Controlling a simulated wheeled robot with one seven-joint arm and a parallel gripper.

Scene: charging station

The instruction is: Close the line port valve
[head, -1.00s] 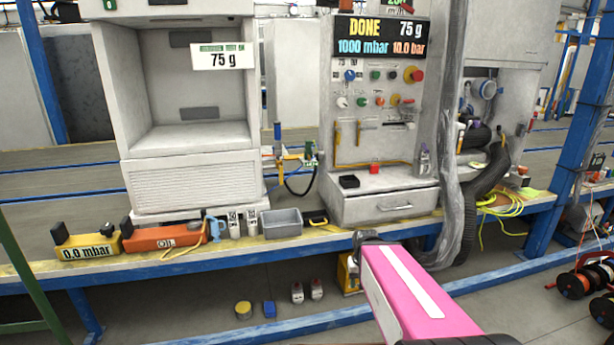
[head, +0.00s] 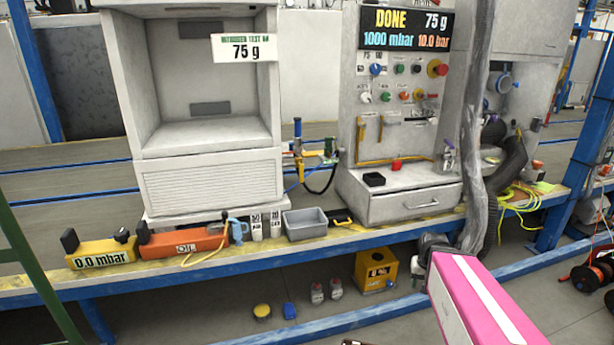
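A small valve and hose fitting (head: 298,148) stands in the gap between the white cabinet and the control panel. It has an upright blue handle, a yellow lower part and a green-tagged piece (head: 328,150) with a black hose looping below. I cannot tell which piece is the line port valve or whether it is open. My gripper (head: 430,243) is a dark shape at the far end of my pink arm, low and to the right of the fitting, by the bench's front edge. It is apart from the fitting in the picture. Its fingers are too small to tell.
The control panel (head: 350,110) reads DONE, 75 g, 1000 mbar, 10.0 bar. A grey bin (head: 306,223), an orange OIL unit (head: 186,242) and a yellow 0.0 mbar unit (head: 103,254) line the bench edge. A grey hose (head: 475,140) hangs right. A yellow box (head: 376,270) stands below.

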